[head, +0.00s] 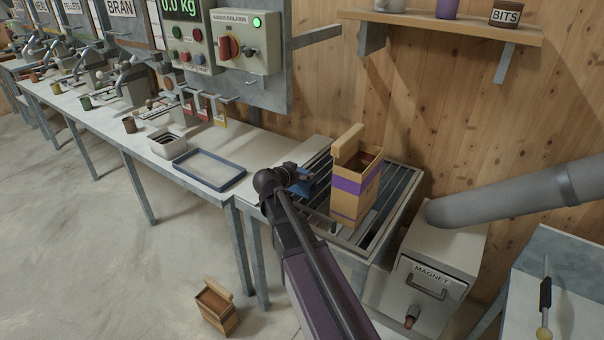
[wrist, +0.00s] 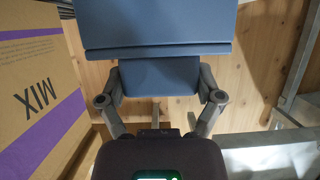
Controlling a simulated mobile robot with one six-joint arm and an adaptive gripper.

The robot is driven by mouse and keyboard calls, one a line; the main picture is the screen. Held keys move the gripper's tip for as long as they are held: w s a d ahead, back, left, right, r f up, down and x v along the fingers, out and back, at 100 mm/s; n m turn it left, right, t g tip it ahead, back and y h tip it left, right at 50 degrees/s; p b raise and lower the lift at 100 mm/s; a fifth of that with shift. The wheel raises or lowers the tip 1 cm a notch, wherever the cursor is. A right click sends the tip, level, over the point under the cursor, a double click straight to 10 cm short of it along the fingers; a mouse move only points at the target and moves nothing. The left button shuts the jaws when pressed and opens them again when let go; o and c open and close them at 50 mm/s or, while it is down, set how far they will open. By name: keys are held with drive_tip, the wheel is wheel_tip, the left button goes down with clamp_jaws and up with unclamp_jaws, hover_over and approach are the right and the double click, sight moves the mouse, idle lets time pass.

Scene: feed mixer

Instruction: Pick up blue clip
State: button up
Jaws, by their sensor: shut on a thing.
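The blue clip (wrist: 158,28) fills the top middle of the wrist view, with a wide plate and a narrower part below it. My gripper (wrist: 160,78) has its two fingers on either side of that narrower part and is shut on it. In the head view the blue clip (head: 308,186) shows as a small blue patch at the tip of my gripper (head: 296,180), partly hidden by it. It is beside the left side of the MIX bag and over or near the roller rack; the exact height cannot be told.
The tan MIX bag (head: 346,203) with purple bands, its top open, stands on the roller rack (head: 397,203). A blue-rimmed tray (head: 209,170) and a small white bin (head: 167,144) lie on the bench to the left. A magnet box (head: 430,262) stands to the right.

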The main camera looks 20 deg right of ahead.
drive_tip(key=shift+r+p, duration=4.5)
drive_tip(key=shift+r, duration=0.15)
